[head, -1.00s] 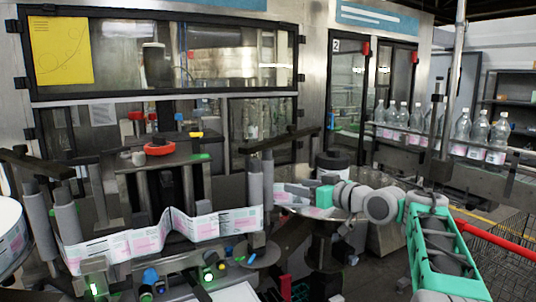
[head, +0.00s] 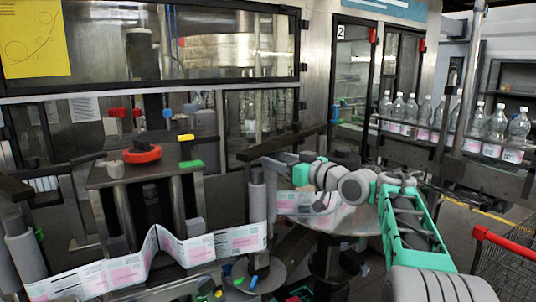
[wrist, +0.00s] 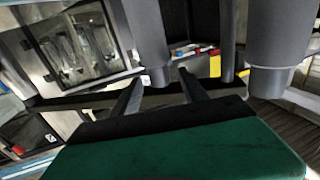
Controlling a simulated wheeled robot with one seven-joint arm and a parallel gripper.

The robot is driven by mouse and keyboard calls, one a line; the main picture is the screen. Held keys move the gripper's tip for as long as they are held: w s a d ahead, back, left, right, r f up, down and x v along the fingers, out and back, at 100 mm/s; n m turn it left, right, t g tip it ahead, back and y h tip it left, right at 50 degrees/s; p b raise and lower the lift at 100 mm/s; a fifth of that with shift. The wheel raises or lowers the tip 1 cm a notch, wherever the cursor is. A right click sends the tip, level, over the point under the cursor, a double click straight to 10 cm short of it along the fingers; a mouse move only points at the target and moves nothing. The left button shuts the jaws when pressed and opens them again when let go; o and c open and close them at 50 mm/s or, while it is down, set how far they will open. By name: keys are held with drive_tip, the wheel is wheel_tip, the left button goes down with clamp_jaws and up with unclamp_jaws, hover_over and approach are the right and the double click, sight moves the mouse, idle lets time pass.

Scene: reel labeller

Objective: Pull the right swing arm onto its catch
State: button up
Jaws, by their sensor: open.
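The right swing arm is a dark bar (head: 283,141) at the middle of the machine in the head view, with an upright grey roller (head: 257,196) below its left end. The label strip (head: 215,243) runs up to this roller from the left. My gripper (head: 274,163) is just right of the roller, below the bar; my own wrist partly hides this area. In the wrist view my gripper (wrist: 157,80) has its two dark fingers apart, with a grey roller (wrist: 150,40) showing beyond them. A dark bar (wrist: 75,99) crosses behind the fingers. I cannot tell whether they touch anything. The catch is not clearly seen.
A round metal table (head: 345,222) stands under my arm. Bottles on a conveyor (head: 440,155) line the right back. A cart with a red handle (head: 505,245) is at the right edge.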

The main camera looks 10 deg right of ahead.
sight(274, 158)
drive_tip(key=x, duration=0.3)
drive_tip(key=shift+w+a+p, duration=0.15)
drive_tip(key=shift+w+p, duration=0.2)
drive_tip(key=shift+w, duration=0.05)
clamp_jaws()
idle(1.1)
